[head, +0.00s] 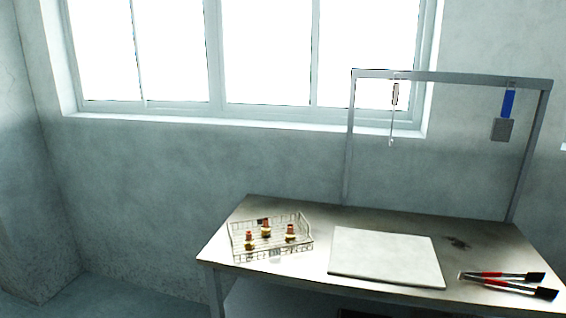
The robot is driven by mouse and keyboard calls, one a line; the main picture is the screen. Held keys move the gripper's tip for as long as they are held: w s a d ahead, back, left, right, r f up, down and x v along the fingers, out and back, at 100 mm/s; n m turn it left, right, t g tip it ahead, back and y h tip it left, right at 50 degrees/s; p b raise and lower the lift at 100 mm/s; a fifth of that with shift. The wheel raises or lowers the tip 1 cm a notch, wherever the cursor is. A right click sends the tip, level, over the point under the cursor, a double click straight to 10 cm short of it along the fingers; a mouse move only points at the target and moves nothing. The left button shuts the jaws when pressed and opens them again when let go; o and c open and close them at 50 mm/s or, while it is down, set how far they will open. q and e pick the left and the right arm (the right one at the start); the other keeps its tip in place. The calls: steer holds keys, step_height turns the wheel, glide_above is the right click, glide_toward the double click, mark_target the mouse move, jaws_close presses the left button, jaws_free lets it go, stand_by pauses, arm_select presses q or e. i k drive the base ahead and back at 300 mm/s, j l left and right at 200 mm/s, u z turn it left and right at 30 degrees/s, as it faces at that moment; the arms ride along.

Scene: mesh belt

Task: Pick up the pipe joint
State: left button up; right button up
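Several brass-and-red pipe joints stand upright in a wire mesh basket (270,254) at the left end of the workbench. One pipe joint (250,240) is at the basket's left front, another pipe joint (265,229) is at the back middle, and a third pipe joint (290,233) is at the right. Neither of my grippers shows in the head view, so nothing is seen touching the pipe joints.
The workbench (480,237) holds a pale flat board (387,256) in the middle and two red-handled brushes (500,276) at the right front. A metal frame (450,77) rises behind, with hanging tools. The floor left of the bench looks clear.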

mark_target(290, 238)
steer(key=i+l, duration=0.2)
steer(key=i, duration=0.4)
steer(key=i+l+z, duration=0.1)
steer(key=i, duration=0.55)
steer(key=l, duration=0.1)
